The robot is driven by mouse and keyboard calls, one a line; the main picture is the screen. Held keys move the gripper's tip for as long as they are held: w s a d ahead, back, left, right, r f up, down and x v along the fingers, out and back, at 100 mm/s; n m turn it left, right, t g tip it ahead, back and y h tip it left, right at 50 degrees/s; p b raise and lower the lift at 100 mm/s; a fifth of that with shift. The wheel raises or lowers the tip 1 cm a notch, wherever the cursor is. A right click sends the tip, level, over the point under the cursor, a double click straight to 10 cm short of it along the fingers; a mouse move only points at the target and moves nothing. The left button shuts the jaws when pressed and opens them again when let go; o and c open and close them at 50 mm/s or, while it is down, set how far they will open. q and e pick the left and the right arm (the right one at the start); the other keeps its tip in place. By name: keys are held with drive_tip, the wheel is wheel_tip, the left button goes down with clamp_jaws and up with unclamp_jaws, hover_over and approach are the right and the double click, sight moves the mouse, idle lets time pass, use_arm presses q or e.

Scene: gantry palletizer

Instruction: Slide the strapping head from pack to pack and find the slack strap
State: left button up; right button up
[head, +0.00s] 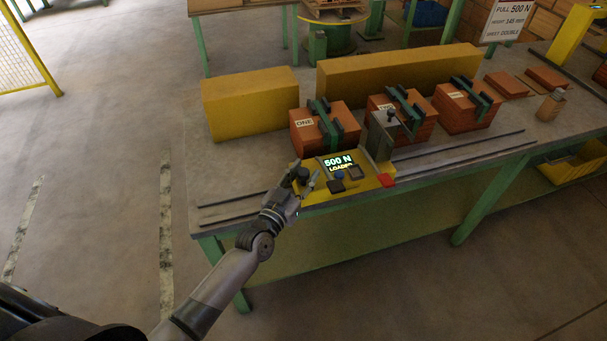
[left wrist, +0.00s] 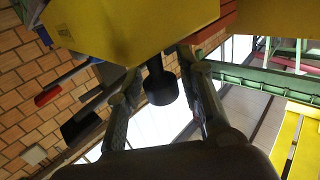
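The yellow strapping head (head: 362,186) sits on rails at the bench front, its screen (head: 338,163) reading "500 N LOADED". Its grey upright (head: 379,140) stands before the second pack. Three strapped brick packs stand in a row: one labelled ONE (head: 305,143), a middle one (head: 424,130) and a right one (head: 455,118), whose labels are hard to read. Dark green straps (head: 327,124) cross them; I cannot tell which is slack. My left gripper (head: 306,179) is at the head's left end. In the left wrist view its open fingers (left wrist: 158,68) flank a black knob (left wrist: 160,89), with visible gaps. My right gripper is out of view.
Yellow blocks (head: 248,103) stand behind the packs. The rails (head: 460,143) run clear to the right and left of the head. A sign (head: 508,20) reads "PULL 500 N".

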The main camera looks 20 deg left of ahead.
use_arm(q)
clamp_jaws()
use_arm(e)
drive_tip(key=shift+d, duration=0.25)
use_arm(q)
drive_tip(key=shift+d, duration=0.1)
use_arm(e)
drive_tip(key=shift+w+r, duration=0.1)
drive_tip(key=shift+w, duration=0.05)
